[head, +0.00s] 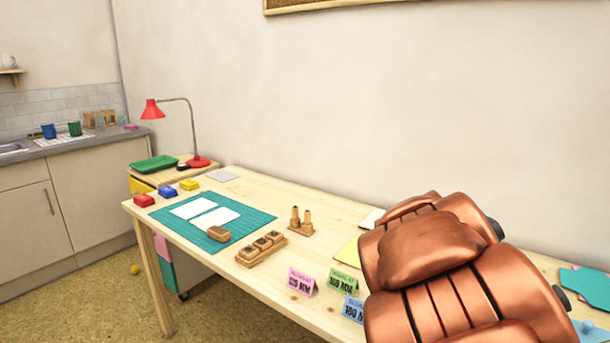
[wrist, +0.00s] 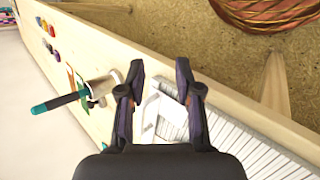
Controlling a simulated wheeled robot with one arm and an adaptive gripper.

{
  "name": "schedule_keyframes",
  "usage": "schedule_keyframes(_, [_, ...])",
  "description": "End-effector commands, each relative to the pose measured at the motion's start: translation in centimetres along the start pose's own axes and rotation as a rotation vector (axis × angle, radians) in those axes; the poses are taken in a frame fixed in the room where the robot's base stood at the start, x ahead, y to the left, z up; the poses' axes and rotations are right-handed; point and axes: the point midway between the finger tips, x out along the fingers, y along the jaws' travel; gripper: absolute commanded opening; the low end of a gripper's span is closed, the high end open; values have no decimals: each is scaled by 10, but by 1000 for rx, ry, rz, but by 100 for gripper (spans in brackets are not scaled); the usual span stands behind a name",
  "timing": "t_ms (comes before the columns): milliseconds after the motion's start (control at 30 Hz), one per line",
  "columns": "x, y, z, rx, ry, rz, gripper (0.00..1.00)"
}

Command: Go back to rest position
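My gripper (wrist: 160,68) shows in the wrist view with its two dark fingers apart and nothing between them. It is over the wooden table near an edge, above a white object and a grey ribbed surface. The head view shows my copper arm at the right, but not the gripper. Red (head: 143,201), blue (head: 168,191) and yellow (head: 189,184) inkpads stand in a row at the table's far left. A brown stamp (head: 219,234) sits on the teal mat (head: 180,231) beside two white sheets (head: 215,218). A wooden holder (head: 250,259) carries small stamp blocks.
A wooden stand (head: 300,229) with two upright pegs and several coloured price cards (head: 302,281) are on the table. A red lamp (head: 198,161) stands at the back left. In the wrist view, a teal-handled tool (wrist: 60,101) lies left of my fingers; a red basket (wrist: 268,12) is beyond the table edge.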

Motion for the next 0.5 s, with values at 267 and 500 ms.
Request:
schedule_keyframes(267, [20,-41,47,-220,79,-289,34])
schedule_keyframes(500, [25,-78,83,-396,154,-457,34])
